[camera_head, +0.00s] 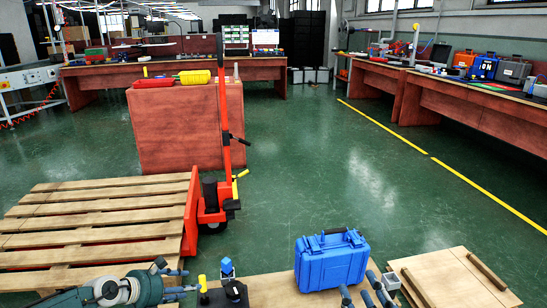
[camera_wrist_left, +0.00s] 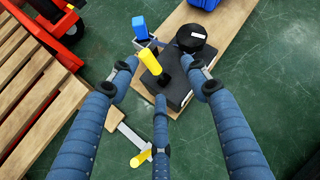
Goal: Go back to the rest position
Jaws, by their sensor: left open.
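My left gripper (camera_head: 178,283) comes in low at the left in the head view. In the left wrist view its blue fingers (camera_wrist_left: 161,82) are spread apart with nothing between them. Beyond the fingertips is a dark box (camera_wrist_left: 172,88) on a wooden board, with a yellow-handled item (camera_wrist_left: 153,62) and a round black item (camera_wrist_left: 191,38) at it. A blue-topped item (camera_wrist_left: 140,28) stands beside the box. My right gripper (camera_head: 367,290) shows at the bottom edge, right of centre, below a blue case (camera_head: 331,261). Only its fingers show, and their opening is unclear.
A wooden pallet (camera_head: 85,222) and a red pallet jack (camera_head: 212,192) stand at the left. A wooden board (camera_head: 455,277) lies lower right. Another yellow-handled tool (camera_wrist_left: 140,158) lies below the left gripper. The green floor (camera_head: 320,170) ahead is clear.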

